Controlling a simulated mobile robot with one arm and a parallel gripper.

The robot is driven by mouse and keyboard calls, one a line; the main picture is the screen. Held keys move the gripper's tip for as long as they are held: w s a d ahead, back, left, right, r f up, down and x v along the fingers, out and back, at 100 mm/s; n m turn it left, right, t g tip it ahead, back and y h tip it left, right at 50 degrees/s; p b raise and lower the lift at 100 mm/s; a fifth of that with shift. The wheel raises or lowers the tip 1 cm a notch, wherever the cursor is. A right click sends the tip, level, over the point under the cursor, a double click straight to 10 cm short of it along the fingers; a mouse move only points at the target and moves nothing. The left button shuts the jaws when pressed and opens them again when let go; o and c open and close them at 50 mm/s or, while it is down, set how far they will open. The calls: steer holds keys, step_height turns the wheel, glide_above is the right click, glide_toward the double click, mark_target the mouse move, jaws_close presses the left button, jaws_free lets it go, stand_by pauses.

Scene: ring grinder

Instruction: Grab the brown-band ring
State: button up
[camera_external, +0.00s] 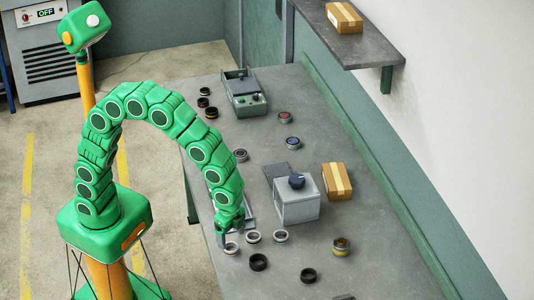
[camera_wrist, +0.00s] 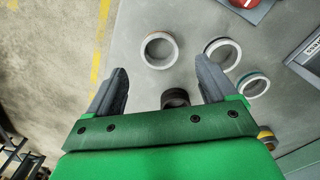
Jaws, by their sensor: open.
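A pale ring (camera_wrist: 146,50) with a faint brownish tint along its band lies flat on the table, just beyond my fingertips in the wrist view. It looks like the brown-band ring, though the band colour is hard to confirm. It also shows as a small ring (camera_external: 231,248) below my gripper in the external view. My gripper (camera_wrist: 163,72) is open and empty, its two dark fingers spread apart. In the external view my gripper (camera_external: 222,238) is low over the table's near left edge, and its fingers are mostly hidden.
Two pale rings (camera_wrist: 223,42) (camera_wrist: 253,74) lie to the right, and a dark ring (camera_wrist: 175,98) lies between and behind the fingers. A yellow-banded ring (camera_external: 341,246) is farther right. A grey box (camera_external: 297,206) and a carton (camera_external: 337,181) stand beyond.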

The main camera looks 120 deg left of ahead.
mark_target(231, 244)
step_height(231, 244, down, 5)
steer(key=shift+s, duration=0.15)
steer(key=shift+c, duration=0.2)
steer(key=c, duration=1.2)
steer(key=shift+o, duration=0.2)
steer(key=shift+r, duration=0.15)
